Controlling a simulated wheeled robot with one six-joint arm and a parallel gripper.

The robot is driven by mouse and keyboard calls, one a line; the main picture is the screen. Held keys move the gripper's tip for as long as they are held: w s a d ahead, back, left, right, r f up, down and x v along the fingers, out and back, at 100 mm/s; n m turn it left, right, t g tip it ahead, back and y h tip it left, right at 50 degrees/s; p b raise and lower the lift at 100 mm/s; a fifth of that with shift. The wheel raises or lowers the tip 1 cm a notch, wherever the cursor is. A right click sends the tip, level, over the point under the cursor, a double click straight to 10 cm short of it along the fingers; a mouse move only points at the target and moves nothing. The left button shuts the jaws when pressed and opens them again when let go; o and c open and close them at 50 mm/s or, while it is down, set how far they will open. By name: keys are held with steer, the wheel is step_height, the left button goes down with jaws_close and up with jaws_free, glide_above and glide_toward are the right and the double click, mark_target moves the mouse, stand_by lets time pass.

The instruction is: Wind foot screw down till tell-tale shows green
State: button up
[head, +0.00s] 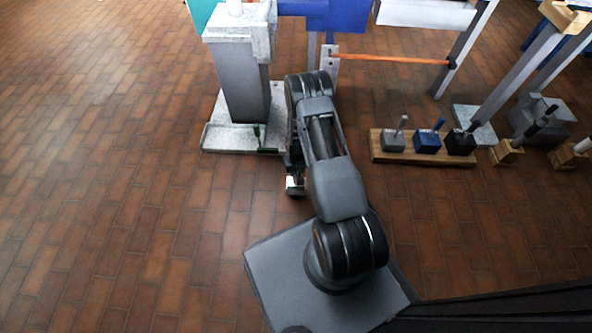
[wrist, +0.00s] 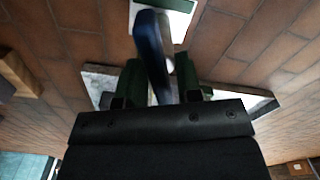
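The mast's grey column (head: 240,85) stands on a pale speckled foot plate (head: 225,137) left of my arm. A small dark green part shows at the plate's right front, and I cannot tell whether it is my finger or a fitting. In the wrist view, the two dark green fingers of my gripper (wrist: 160,88) stand apart on either side of a dark blue and grey bar (wrist: 152,48). I cannot tell whether they touch it or whether it belongs to the foot screw. My arm hides much of this area in the head view. I cannot make out the tell-tale's colour.
A wooden rack (head: 425,157) with grey, blue and black handled blocks stands right of my arm. An orange bar (head: 390,58) runs behind it. Slanted grey posts and wooden blocks stand at the right. The brick floor (head: 110,200) at the left is clear.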

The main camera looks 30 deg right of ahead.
steer(key=shift+o, duration=1)
steer(key=shift+r, duration=0.1)
step_height(320, 180, up, 5)
steer(key=p, duration=0.3)
steer(key=shift+p, duration=0.35)
